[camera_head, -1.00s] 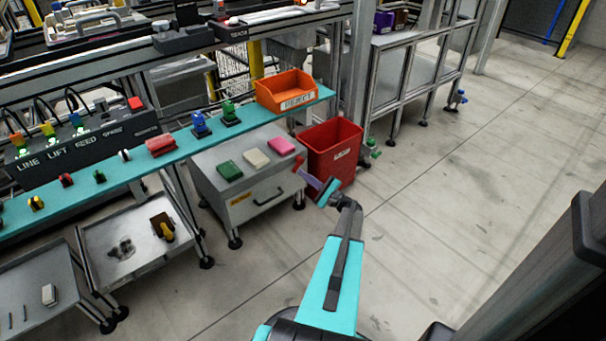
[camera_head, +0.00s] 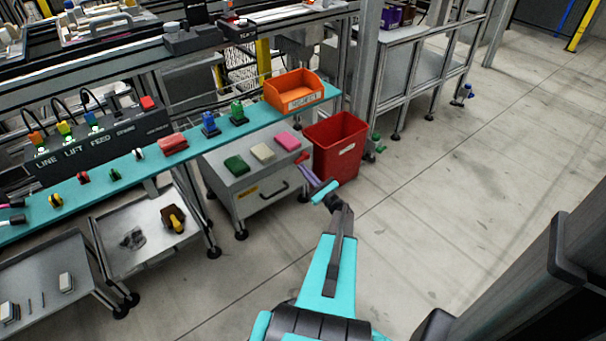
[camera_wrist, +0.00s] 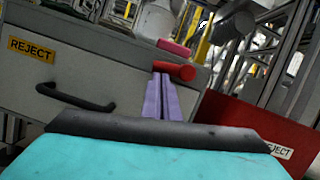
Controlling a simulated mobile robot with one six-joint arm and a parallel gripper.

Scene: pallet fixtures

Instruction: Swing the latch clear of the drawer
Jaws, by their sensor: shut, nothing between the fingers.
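The drawer (camera_head: 252,197) is the front of a grey metal cabinet with a black handle (camera_head: 274,190). Its front, with a yellow REJECT label, fills the left of the wrist view (camera_wrist: 110,75). A red latch (camera_head: 302,157) sits at the upper right of the drawer front. In the wrist view it shows as a red cylinder (camera_wrist: 180,72) pointing right. My gripper (camera_head: 309,176) has lavender fingers, shut together and empty. Their tips (camera_wrist: 163,82) are just below the red latch; I cannot tell whether they touch it.
A red REJECT bin (camera_head: 335,150) stands just right of the cabinet, close to my gripper. Green, cream and pink blocks (camera_head: 288,140) lie on the cabinet top. Floor to the right is clear.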

